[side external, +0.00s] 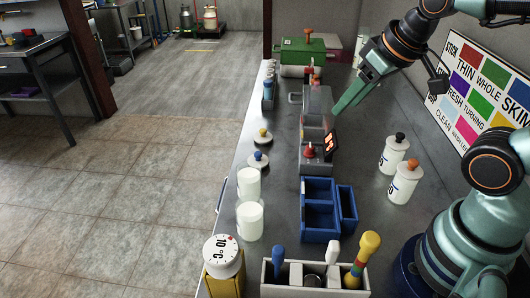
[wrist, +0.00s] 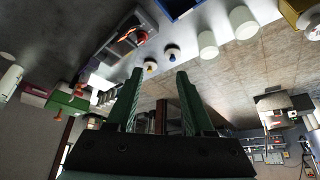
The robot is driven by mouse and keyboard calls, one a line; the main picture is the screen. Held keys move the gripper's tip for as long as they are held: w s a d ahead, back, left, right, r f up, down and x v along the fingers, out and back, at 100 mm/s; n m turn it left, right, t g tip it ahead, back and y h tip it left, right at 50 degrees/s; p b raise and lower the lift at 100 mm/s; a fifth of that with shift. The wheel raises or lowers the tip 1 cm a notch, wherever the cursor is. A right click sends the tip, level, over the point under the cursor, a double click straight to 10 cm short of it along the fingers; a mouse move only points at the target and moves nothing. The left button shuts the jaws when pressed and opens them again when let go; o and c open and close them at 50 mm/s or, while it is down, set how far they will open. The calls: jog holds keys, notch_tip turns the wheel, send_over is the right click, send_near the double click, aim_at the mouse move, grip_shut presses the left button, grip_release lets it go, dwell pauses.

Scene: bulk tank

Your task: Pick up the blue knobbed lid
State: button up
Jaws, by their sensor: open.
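The blue knobbed lid (side external: 258,160) is a white disc with a blue knob, lying on the metal bench near its left edge. A similar lid with a yellow knob (side external: 262,136) lies just behind it. In the wrist view the blue knobbed lid (wrist: 173,53) and the yellow knobbed lid (wrist: 150,68) show beyond the fingertips. My gripper (side external: 338,110) is open and empty, raised above the right side of the bench, well apart from the blue knobbed lid. Its two green fingers (wrist: 159,76) are spread in the wrist view.
Two white containers (side external: 250,182) stand in front of the lids. A grey device with a red knob (side external: 311,155) stands between the lids and my arm's side. A blue divided bin (side external: 320,212), two white jars (side external: 395,154) and a tool holder (side external: 316,278) occupy the bench.

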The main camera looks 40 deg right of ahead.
jog(key=o, duration=0.8)
jog(key=shift+c, duration=0.2)
jog(key=m+g, duration=0.6)
jog(key=m, duration=1.6)
send_over(258, 153)
notch_tip(258, 153, down, 12)
jog(key=f, duration=0.1)
notch_tip(258, 153, down, 6)
jog(key=shift+w+a+r, duration=0.1)
jog(key=shift+a+r, duration=0.05)
jog(key=shift+r, duration=0.05)
jog(key=shift+f, duration=2.9)
